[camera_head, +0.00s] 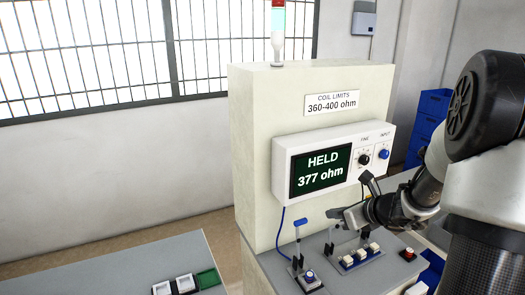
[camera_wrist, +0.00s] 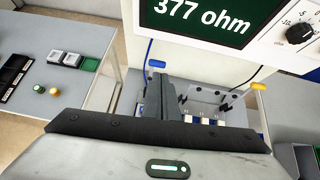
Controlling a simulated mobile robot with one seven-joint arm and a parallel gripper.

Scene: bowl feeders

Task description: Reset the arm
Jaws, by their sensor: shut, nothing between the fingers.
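My arm (camera_head: 480,185) comes in from the right in the head view. My gripper (camera_head: 338,214) is at its end, in front of the cream test cabinet and just above the bench fixtures. In the wrist view the gripper's fingers (camera_wrist: 158,88) are together with nothing held between them. The meter (camera_head: 333,160) on the cabinet reads "HELD 377 ohm"; its lower part also shows in the wrist view (camera_wrist: 215,25). A sign (camera_head: 332,103) above it reads "COIL LIMITS 360-400 ohm".
A blue-handled lever (camera_head: 300,230) stands left of the gripper, and a row of white blocks (camera_head: 360,256) lies below it. A side table (camera_wrist: 50,130) holds trays and two small round parts. Blue bins (camera_head: 425,125) are stacked at the back right.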

